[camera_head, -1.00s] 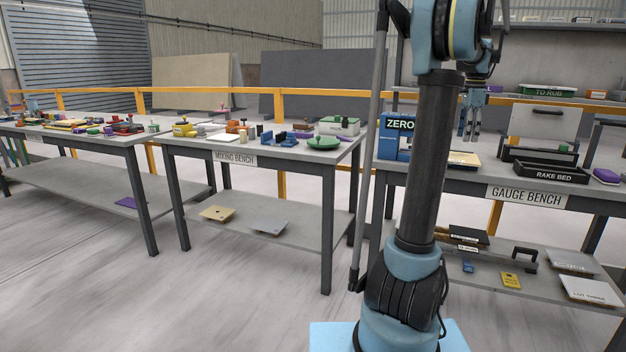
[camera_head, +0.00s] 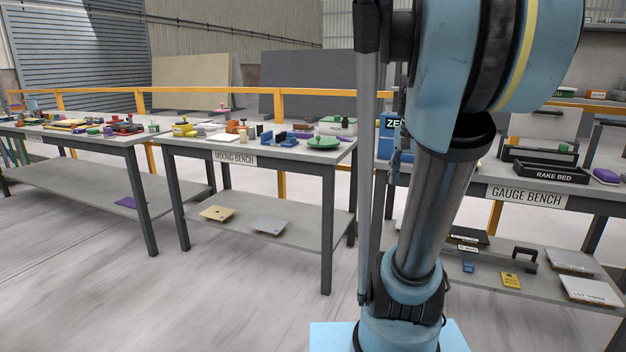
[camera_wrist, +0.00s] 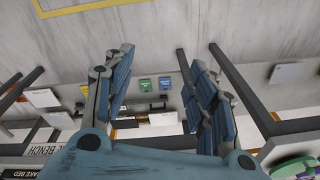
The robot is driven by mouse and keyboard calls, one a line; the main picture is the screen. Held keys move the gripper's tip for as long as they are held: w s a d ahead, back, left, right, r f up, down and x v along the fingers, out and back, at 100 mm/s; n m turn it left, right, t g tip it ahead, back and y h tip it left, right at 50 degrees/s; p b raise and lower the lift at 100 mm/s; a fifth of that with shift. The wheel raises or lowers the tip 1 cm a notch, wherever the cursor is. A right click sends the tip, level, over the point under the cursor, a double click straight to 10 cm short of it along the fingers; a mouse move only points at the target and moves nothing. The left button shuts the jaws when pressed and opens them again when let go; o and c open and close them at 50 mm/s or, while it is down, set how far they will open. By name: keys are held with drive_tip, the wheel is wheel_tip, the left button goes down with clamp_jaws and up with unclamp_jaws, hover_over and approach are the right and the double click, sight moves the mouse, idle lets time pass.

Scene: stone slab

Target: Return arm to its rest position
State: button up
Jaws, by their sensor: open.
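My arm rises in front of the gauge bench (camera_head: 475,188) in the head view, its big blue elbow joint filling the upper right. Part of my gripper (camera_head: 394,160) shows there as a small blue shape just left of my arm, mostly hidden. In the wrist view my gripper (camera_wrist: 160,90) is open, its two blue fingers wide apart with nothing between them. Past the fingertips are the gauge bench's lower shelf and the floor (camera_wrist: 180,30).
The mixing bench (camera_head: 234,157) stands left of my arm, with a green round lid (camera_head: 322,143) near its right end. The black rake bed tray (camera_head: 545,171) lies on the gauge bench. An orange rail (camera_head: 230,91) runs behind. The floor (camera_head: 90,270) in front is clear.

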drive_tip(key=s+a+f+n, duration=0.4)
drive_tip(key=s+f, duration=0.3)
drive_tip(key=f, duration=0.1)
drive_tip(key=s+a+f+n, duration=0.4)
drive_tip(key=s+f, duration=0.4)
drive_tip(key=f, duration=0.1)
drive_tip(key=shift+s+a+f+n+t, duration=0.15)
drive_tip(key=shift+a+n+t, duration=0.15)
drive_tip(key=shift+t, duration=0.1)
drive_tip(key=shift+w+f, duration=0.2)
drive_tip(key=shift+w, duration=0.25)
